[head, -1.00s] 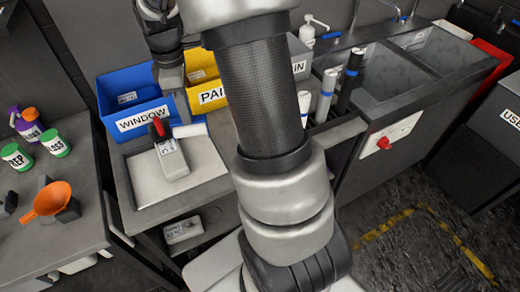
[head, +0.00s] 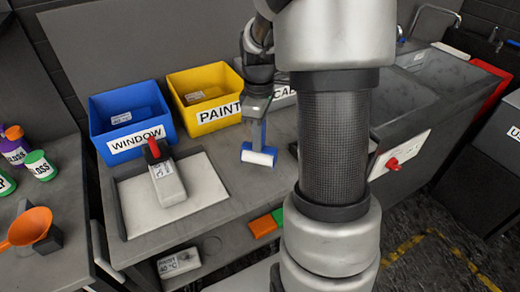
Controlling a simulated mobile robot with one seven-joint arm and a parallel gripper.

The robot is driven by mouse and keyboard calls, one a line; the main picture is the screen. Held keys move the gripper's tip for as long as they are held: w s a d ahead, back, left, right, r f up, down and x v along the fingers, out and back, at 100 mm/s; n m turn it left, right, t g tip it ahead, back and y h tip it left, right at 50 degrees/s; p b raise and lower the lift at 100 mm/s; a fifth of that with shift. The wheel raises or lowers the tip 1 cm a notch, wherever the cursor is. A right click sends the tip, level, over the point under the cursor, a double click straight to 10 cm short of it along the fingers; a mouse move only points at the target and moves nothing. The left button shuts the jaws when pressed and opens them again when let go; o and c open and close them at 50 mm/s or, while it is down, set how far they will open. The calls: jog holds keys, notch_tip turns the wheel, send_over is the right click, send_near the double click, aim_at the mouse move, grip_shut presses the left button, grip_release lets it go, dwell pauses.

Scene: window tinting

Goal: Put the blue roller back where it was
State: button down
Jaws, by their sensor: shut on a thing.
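The blue roller has a blue frame and a white sleeve (head: 259,156). It hangs below my gripper (head: 259,108), sleeve lowest, over or on the grey bench (head: 225,155) right of the tray. I cannot tell whether the sleeve touches the bench. My gripper points down and is shut on the roller's upper part, which the fingers hide. My arm hides the bench to the right of the roller.
A pale tray (head: 205,190) holds a grey tool with a red handle (head: 166,180). Behind stand the blue WINDOW bin (head: 125,148) and yellow PAINT bin (head: 206,121). An orange funnel (head: 30,226) is at left, sinks (head: 420,85) at right.

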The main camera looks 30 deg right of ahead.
jog(key=shift+f, duration=1.75)
jog(key=shift+f, duration=0.15)
jog(key=c, duration=1.6)
grip_release()
jog(key=shift+o, duration=0.2)
